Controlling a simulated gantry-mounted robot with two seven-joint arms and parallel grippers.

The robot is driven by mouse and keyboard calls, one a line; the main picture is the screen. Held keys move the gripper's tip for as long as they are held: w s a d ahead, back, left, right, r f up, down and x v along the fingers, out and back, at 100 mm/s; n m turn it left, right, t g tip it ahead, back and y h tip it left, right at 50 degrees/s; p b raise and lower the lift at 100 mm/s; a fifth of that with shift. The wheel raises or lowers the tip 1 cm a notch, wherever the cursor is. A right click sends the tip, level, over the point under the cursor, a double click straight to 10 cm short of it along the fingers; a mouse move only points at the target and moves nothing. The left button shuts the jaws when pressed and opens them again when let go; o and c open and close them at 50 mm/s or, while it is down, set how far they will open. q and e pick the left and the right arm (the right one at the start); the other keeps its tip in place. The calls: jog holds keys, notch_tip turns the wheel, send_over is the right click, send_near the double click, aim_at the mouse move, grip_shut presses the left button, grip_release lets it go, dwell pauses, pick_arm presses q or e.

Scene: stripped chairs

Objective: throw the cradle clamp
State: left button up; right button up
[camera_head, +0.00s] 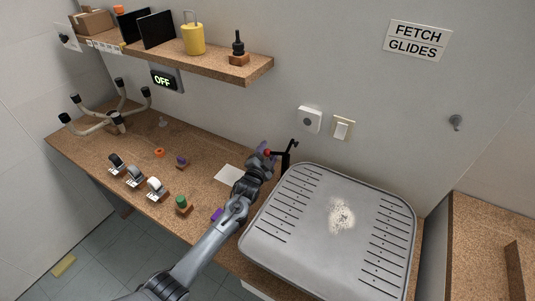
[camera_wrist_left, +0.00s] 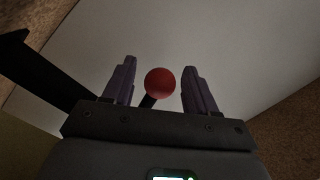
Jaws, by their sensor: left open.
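The cradle clamp (camera_head: 289,153) is a black lever piece with a red ball knob, standing at the back left corner of the grey slotted tray. Its red knob (camera_wrist_left: 160,83) sits between the two fingers in the left wrist view, with a gap on each side. The black clamp body (camera_wrist_left: 40,75) shows at the left there. My left gripper (camera_head: 267,152) is open around the knob, with its purple fingers apart. My arm hides part of the bench below it. My right gripper is in neither view.
The grey tray (camera_head: 270,228) fills the bench's right side. A white card (camera_head: 229,174) lies left of my arm. Several casters (camera_head: 135,176), a green knob (camera_head: 182,202) and a chair base (camera_head: 115,120) are on the left bench. A shelf (camera_head: 200,62) is above.

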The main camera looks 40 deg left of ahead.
pick_arm(q)
grip_shut()
dwell(0.3)
jog(key=shift+r, duration=0.1)
